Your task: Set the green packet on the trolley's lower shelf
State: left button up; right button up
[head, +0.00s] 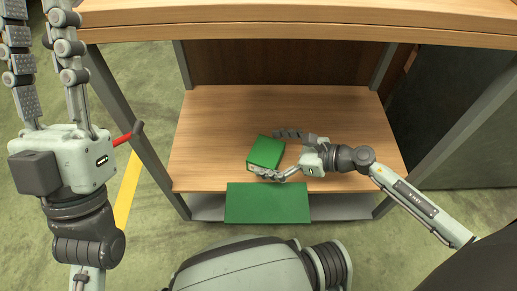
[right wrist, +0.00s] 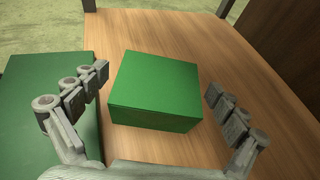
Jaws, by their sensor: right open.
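The green packet (head: 264,152) is a plain box resting on the wooden lower shelf (head: 215,125) of the trolley, near its front edge. My right gripper (head: 271,154) is open, with one finger on the far side of the packet and one on the near side. In the right wrist view the packet (right wrist: 153,92) lies between the spread fingers (right wrist: 156,82), with a gap visible on both sides. My left gripper (head: 38,20) is open and empty at the upper left, outside the trolley, its fingertips at the picture's top edge.
The trolley's wooden upper shelf (head: 300,18) overhangs the lower one. Grey posts (head: 125,120) stand at its sides. A flat green panel (head: 267,203) lies at the front edge of the lower shelf. A red handle (head: 127,134) shows beside my left gripper. The lower shelf is otherwise clear.

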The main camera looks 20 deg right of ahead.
jog(key=v, duration=0.9)
jog(key=shift+w, duration=0.1)
jog(key=shift+a+r, duration=0.1)
jog(key=shift+a, duration=0.05)
